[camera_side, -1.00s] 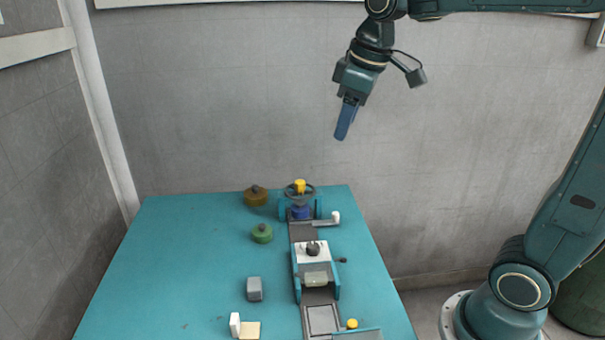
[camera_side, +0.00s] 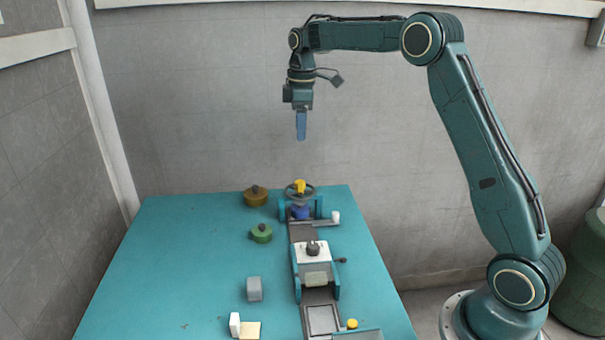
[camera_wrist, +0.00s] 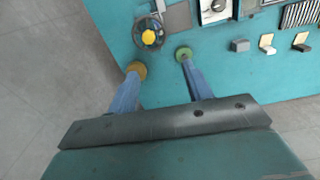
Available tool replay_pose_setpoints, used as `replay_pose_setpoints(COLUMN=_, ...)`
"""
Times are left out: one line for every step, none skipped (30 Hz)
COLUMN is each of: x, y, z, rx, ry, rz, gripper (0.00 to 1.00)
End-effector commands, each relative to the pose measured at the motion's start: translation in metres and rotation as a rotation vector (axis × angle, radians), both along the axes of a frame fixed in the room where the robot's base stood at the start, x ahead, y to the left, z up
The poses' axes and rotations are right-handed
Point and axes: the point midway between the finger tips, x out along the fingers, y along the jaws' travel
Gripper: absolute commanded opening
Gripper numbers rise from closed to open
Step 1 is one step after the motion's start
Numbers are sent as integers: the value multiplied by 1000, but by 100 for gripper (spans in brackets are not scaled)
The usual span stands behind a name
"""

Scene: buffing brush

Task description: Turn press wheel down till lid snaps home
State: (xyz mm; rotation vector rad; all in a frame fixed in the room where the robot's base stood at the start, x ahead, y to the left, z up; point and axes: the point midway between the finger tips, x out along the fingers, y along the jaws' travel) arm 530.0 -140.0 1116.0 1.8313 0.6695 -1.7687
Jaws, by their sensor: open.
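The press wheel (camera_side: 312,188) is a dark spoked handwheel with a yellow knob (camera_side: 300,187) at its top, at the far end of the teal table. It also shows in the wrist view (camera_wrist: 148,32). A blue part (camera_side: 300,212) sits under the wheel, between teal posts; I cannot tell if it is the lid. My gripper (camera_side: 301,138) points down, well above the wheel and apart from it. In the wrist view its two blue fingers (camera_wrist: 160,75) are spread with nothing between them.
Brown (camera_side: 256,199) and green (camera_side: 261,236) knobbed discs lie left of the wheel. A grey block (camera_side: 254,289) is nearer the front. A white-topped station (camera_side: 312,254) with a dark knob stands on the central track. The table's left side (camera_side: 170,270) is mostly clear.

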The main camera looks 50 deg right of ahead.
Motion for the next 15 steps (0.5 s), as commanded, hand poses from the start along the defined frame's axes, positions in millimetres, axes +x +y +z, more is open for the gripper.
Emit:
replay_pose_setpoints(x=7, y=-6, z=-10, rx=2, ry=13, rz=15, gripper=50)
replay_pose_setpoints(x=10, y=-9, z=-14, rx=4, ry=19, rz=25, gripper=50)
replay_pose_setpoints(x=13, y=-13, z=-20, rx=5, ry=26, rz=36, gripper=50)
replay_pose_setpoints(x=16, y=-15, z=-23, rx=7, ry=30, rz=45, gripper=50)
replay_pose_setpoints(x=18, y=-18, z=-26, rx=8, ry=35, rz=52, gripper=50)
replay_pose_setpoints(x=20, y=-20, z=-30, rx=9, ry=39, rz=61, gripper=50)
replay_pose_setpoints(x=21, y=-21, z=-33, rx=10, ry=42, rz=68, gripper=50)
replay_pose_setpoints(x=22, y=-23, z=-35, rx=11, ry=45, rz=72, gripper=50)
replay_pose_setpoints(x=23, y=-24, z=-36, rx=11, ry=48, rz=77, gripper=50)
replay_pose_setpoints(x=24, y=-24, z=-38, rx=12, ry=48, rz=79, gripper=50)
replay_pose_setpoints(x=24, y=-25, z=-38, rx=12, ry=50, rz=82, gripper=50)
replay_pose_setpoints(x=25, y=-25, z=-39, rx=13, ry=50, rz=84, gripper=50)
replay_pose_setpoints(x=25, y=-25, z=-39, rx=13, ry=50, rz=84, gripper=50)
replay_pose_setpoints(x=25, y=-26, z=-39, rx=13, ry=50, rz=85, gripper=50)
replay_pose_setpoints(x=25, y=-26, z=-39, rx=13, ry=50, rz=85, gripper=50)
